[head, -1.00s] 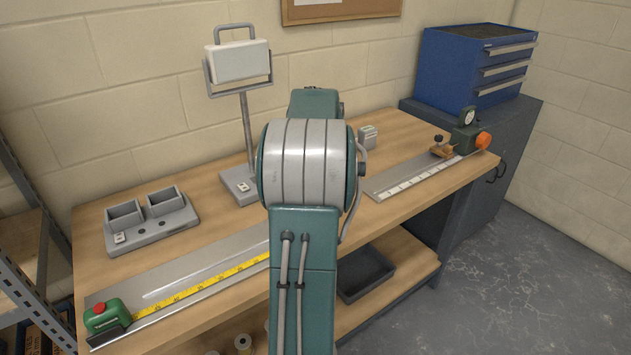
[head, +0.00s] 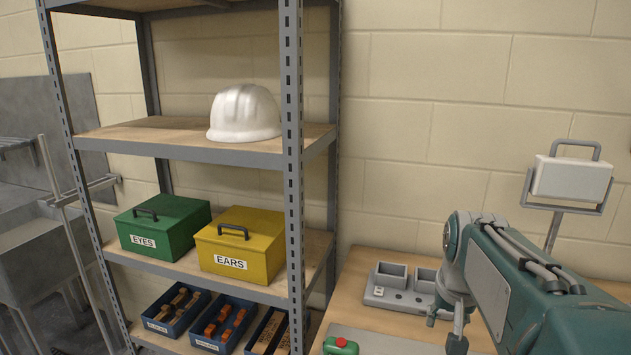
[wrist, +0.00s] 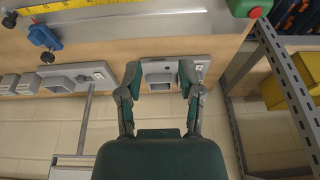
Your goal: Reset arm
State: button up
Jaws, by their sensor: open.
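My arm reaches in from the right edge of the head view, and its wrist end is over the left part of the wooden workbench (head: 365,262). My gripper (head: 445,326) hangs from it, pointing down. In the wrist view my gripper (wrist: 160,72) shows its two fingers spread wide, open, with nothing between them. Beyond the fingers a grey two-cup holder (wrist: 158,86) stands on the bench, apart from them as far as I can see. The same holder shows in the head view (head: 385,299).
A metal shelf unit (head: 292,190) stands left of the bench with a white helmet (head: 245,115), a green box (head: 160,228), a yellow box (head: 240,245) and blue bins (head: 222,325).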

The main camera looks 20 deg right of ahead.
jog(key=s+a+f+n+t, duration=0.1)
jog(key=s+a+n, duration=0.2)
jog(key=a, duration=0.6)
jog(key=s+a+f+n+t+y, duration=0.1)
jog(key=s+a+f+n, duration=0.1)
jog(key=s+a, duration=0.3)
jog(key=a+n, duration=0.1)
jog(key=a, duration=0.3)
jog(key=shift+a+f+n+t+y, duration=0.15)
jog(key=shift+n+t+y, duration=0.15)
jog(key=shift+n+t, duration=0.1)
